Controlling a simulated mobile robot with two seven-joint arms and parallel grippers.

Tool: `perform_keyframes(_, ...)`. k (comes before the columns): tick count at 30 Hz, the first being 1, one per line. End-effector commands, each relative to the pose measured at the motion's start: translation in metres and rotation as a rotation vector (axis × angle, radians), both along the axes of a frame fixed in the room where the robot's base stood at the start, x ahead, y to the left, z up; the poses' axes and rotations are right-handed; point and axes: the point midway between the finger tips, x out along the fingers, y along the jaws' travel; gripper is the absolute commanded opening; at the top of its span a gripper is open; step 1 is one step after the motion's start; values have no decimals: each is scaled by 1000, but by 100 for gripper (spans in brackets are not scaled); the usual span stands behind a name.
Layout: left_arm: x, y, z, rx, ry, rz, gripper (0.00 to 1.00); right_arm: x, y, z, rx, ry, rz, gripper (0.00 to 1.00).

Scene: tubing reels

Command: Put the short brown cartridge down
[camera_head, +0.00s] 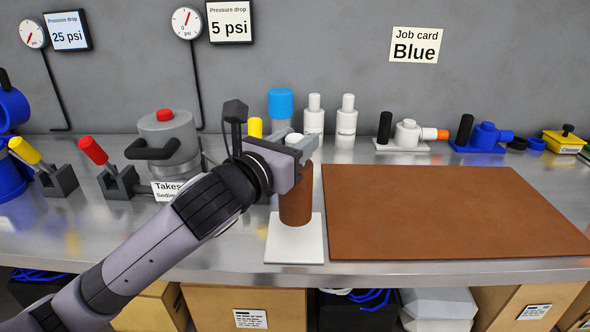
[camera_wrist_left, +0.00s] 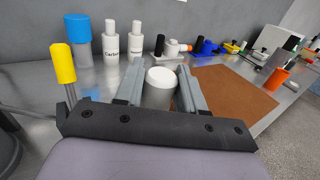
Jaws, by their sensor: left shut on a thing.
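The short brown cartridge (camera_head: 296,198) stands upright at the white square pad (camera_head: 294,250) on the steel bench. I cannot tell whether its base touches the pad. My left gripper (camera_head: 298,146) is shut on the cartridge near its top, coming in from the left. In the left wrist view, the cartridge's white cap (camera_wrist_left: 161,80) sits between the two grey fingers of my left gripper (camera_wrist_left: 160,84). The far part of the pad is hidden behind the cartridge. My right gripper is not in view.
A brown mat (camera_head: 450,210) covers the bench to the right and is bare. Behind stand two white bottles (camera_head: 346,122) and a blue-capped container (camera_head: 280,104). A grey pot with a red knob (camera_head: 168,135) and a red-handled lever (camera_head: 96,153) stand to the left.

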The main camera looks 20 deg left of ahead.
Motion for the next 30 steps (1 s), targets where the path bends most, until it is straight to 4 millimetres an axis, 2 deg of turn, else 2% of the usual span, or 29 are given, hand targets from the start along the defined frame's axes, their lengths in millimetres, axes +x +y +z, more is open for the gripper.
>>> perform_keyframes(4,0,0,-9,0,-2,0,0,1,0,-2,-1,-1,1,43)
perform_keyframes(12,0,0,-42,-1,-1,0,0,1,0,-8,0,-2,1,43)
perform_keyframes(25,0,0,-47,1,-3,0,0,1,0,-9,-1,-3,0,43)
perform_keyframes(26,0,0,-47,1,-1,0,49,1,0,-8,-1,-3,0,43)
perform_keyframes(27,0,0,-47,1,-1,0,62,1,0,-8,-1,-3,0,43)
perform_keyframes(30,0,0,-47,1,-1,0,64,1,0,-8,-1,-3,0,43)
